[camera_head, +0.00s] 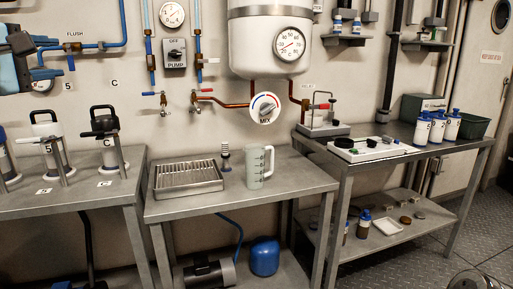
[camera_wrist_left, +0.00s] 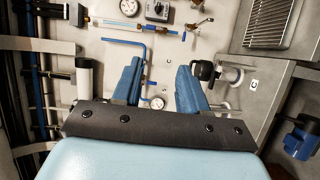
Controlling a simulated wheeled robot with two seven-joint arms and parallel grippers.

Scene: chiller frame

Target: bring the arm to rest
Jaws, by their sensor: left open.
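My left gripper (camera_head: 20,62) is at the upper left edge of the head view, raised in front of the wall and above the left bench. In the left wrist view its two blue fingers stand apart with nothing between them (camera_wrist_left: 158,85), so it is open and empty. Part of it is cut off by the head view's edge. My right gripper does not show in either view.
Black-handled canisters (camera_head: 106,150) stand on the left bench (camera_head: 80,200) below the gripper. Blue wall pipes (camera_head: 90,46) run close by it. The middle bench holds a rack tray (camera_head: 188,179) and a jug (camera_head: 259,167). A white tank (camera_head: 270,40) hangs above.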

